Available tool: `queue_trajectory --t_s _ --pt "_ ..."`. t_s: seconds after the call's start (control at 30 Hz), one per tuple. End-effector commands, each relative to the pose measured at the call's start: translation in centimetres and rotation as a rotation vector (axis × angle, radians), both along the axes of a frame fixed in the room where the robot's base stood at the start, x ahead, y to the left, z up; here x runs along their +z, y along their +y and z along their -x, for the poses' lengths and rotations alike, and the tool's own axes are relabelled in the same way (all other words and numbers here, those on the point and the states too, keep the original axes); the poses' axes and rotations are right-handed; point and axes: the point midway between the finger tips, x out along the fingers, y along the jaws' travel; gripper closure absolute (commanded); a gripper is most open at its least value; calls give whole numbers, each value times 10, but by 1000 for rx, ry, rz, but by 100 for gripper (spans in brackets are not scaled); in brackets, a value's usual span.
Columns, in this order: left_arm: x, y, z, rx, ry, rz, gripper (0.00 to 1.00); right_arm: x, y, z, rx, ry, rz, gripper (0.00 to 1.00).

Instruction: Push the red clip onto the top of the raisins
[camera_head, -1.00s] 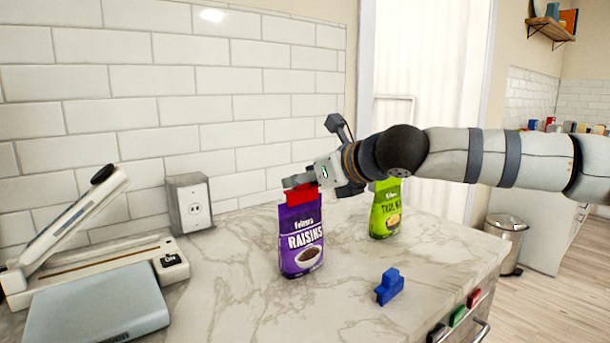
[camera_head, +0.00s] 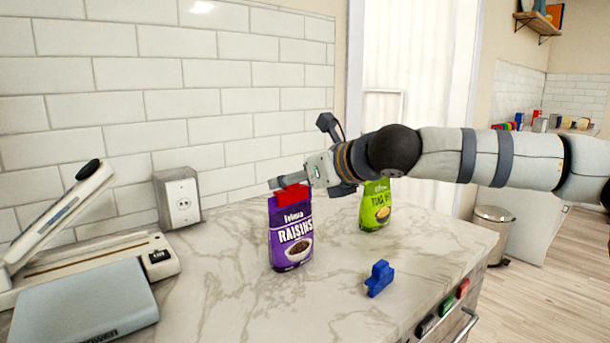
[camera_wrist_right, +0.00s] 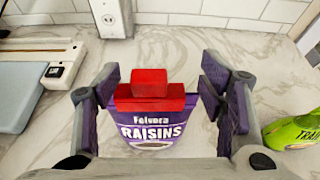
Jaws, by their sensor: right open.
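The purple raisins bag (camera_head: 290,238) stands upright on the marble counter. The red clip (camera_head: 290,195) sits across the bag's top edge; in the right wrist view the red clip (camera_wrist_right: 150,92) lies over the top of the raisins bag (camera_wrist_right: 152,132). My right gripper (camera_head: 290,181) reaches in from the right, just above and behind the clip. In the right wrist view my right gripper (camera_wrist_right: 162,90) is open, with its fingers on either side of the clip and a gap at each side. My left gripper is not in view.
A green bag (camera_head: 376,206) stands behind to the right. A blue clip (camera_head: 379,278) lies on the counter (camera_head: 225,285) in front. Several clips are at the right front edge.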

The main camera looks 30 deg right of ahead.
Motion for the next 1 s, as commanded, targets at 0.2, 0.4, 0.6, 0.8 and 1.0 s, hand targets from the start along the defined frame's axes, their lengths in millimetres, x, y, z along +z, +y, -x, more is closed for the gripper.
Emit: queue_trajectory --t_s 0.2,0.4,0.6,0.8,1.0 --pt "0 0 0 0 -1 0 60 24 -4 52 2 -8 -9 36" --pt "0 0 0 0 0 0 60 39 -7 91 3 -4 -4 36" --pt "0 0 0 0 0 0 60 43 -9 104 2 -2 0 36" --pt "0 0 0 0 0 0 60 43 -9 103 1 -1 0 36" --pt "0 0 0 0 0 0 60 43 -9 103 1 -1 0 36"
